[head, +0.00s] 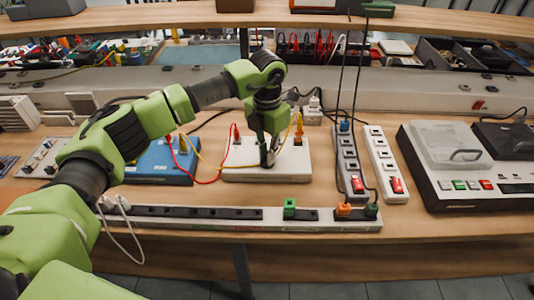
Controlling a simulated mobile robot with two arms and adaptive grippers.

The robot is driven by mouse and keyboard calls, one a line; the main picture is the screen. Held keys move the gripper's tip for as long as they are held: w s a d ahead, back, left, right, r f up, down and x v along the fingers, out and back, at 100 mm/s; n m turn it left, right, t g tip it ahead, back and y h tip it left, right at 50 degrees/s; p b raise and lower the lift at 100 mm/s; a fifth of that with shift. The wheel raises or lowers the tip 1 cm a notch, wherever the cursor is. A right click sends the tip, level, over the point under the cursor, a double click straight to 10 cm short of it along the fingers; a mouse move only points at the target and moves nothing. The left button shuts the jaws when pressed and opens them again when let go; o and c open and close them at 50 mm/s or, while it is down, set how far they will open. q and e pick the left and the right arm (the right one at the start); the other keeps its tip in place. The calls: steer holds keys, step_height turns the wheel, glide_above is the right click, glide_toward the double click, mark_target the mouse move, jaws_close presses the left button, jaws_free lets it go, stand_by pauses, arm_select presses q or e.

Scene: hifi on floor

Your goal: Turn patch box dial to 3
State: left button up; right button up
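The patch box (238,171) is a low white box in the middle of the wooden bench in the head view. Red and yellow plugs and leads show at its left and right ends. My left gripper (267,160) points down over the middle of its top. Its fingers are at or just above the top face. They hide the dial, so its setting cannot be read. I cannot tell whether the fingers touch or grip the dial. My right gripper is not in view.
A blue box (160,162) stands left of the patch box, with a red lead running between them. Two upright power strips (385,160) stand to the right. A long socket strip (225,214) lies along the front edge. A white-lidded device (450,150) is at right.

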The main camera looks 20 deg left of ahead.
arm_select(q)
steer(key=shift+o, duration=0.8)
steer(key=shift+r, duration=0.15)
step_height(320, 180, up, 12)
steer(key=shift+f, duration=0.2)
